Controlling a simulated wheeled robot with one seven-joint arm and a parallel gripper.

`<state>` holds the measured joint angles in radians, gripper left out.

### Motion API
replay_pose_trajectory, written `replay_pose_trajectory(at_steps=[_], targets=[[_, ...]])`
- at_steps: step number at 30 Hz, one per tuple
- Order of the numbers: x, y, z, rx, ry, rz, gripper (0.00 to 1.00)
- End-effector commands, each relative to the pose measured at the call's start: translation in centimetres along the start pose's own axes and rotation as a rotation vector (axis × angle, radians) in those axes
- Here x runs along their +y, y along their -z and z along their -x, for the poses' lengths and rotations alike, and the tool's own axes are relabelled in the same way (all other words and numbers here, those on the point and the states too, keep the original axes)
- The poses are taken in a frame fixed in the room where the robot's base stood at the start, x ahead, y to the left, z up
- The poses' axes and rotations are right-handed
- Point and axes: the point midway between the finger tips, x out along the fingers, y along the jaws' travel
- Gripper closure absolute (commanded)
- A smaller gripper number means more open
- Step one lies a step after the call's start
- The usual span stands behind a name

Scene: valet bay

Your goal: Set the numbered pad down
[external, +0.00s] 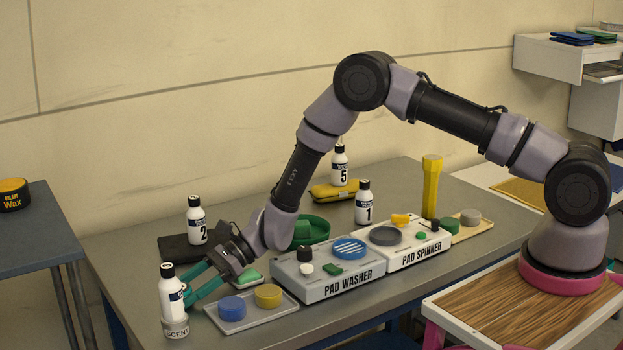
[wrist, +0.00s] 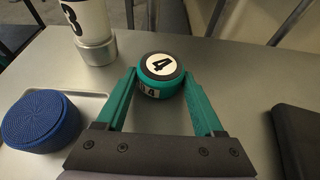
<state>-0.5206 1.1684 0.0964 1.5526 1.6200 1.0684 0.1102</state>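In the external view my gripper (external: 188,286) reaches low over the table's left end. The pad is hidden there behind the bottle numbered 3 (external: 169,288).
Bottle 3 stands in a grey scent cup (external: 175,328), close to the pad's left in the wrist view. A tray (external: 246,319) holds a blue pad (external: 232,308) and a yellow one. A black case (external: 178,247) lies opposite. Bare table surrounds the pad.

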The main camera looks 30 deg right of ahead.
Motion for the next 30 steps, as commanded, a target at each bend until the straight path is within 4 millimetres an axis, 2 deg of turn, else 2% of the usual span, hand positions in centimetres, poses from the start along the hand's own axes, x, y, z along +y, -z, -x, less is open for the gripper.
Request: replay_pose_trajectory(at_steps=[1, 2, 14, 17, 24, 30], targets=[[0.0, 0.0, 0.0, 0.0, 0.0, 0.0, 0.09], [0.0, 0.0, 0.0, 0.0, 0.0, 0.0, 0.02], [-0.1, -0.3, 0.5, 0.0, 0.001, 0.0, 0.02], [-0.2, -0.3, 1.9, 0.0, 0.002, -0.001, 0.02], [-0.1, -0.3, 7.1, 0.0, 0.004, -0.001, 0.02], [-0.1, -0.3, 10.6, 0.0, 0.002, -0.001, 0.02]])
